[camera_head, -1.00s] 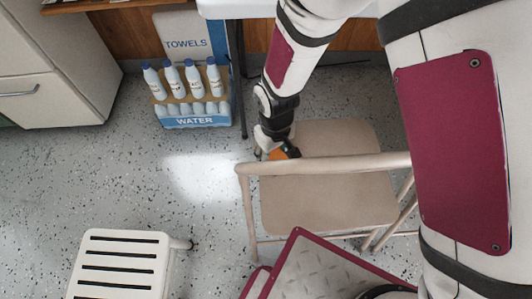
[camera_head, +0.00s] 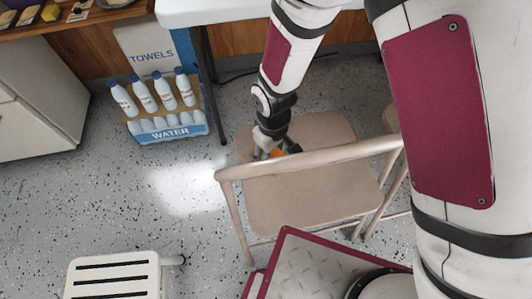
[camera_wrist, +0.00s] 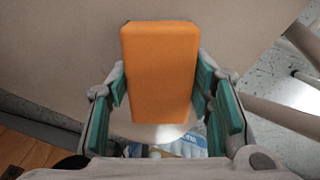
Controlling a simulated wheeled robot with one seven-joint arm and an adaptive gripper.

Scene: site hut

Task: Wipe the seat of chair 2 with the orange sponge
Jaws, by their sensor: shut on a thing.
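A beige folding chair (camera_head: 310,196) stands in the middle of the head view, with its backrest bar crossing in front of the seat; no number shows on it. My gripper (camera_head: 270,150) is over the left rear part of the seat. In the wrist view, my gripper (camera_wrist: 160,95) is shut on the orange sponge (camera_wrist: 158,70), with green pads at both sides of it. The beige seat (camera_wrist: 60,50) lies beyond the sponge. I cannot tell whether the sponge touches it. In the head view the sponge is mostly hidden by the gripper.
A white slatted stool (camera_head: 115,276) stands at the lower left. A water rack (camera_head: 168,127) with several bottles stands on the floor behind. Speckled floor at left is clear.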

